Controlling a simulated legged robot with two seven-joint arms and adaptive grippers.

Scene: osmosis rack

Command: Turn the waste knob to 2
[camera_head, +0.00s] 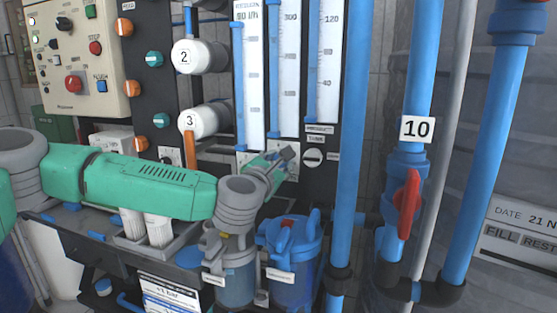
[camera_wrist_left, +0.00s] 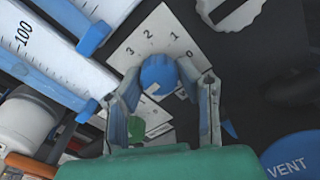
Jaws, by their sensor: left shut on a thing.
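A small blue knob (camera_wrist_left: 158,72) sits on a white dial plate (camera_wrist_left: 150,38) marked 3, 2, 1 and 0 in the left wrist view. My left gripper (camera_wrist_left: 168,84) has one finger on each side of the knob and is shut on it. I cannot tell which number the knob points to. In the head view my left arm reaches in from the left, and my left gripper (camera_head: 288,157) is at the black panel, hiding most of the dial plate and the knob. My right gripper is not in view.
A thick blue pipe (camera_head: 350,130) rises to the right. A round blue VENT label (camera_wrist_left: 290,158) shows in the wrist view.

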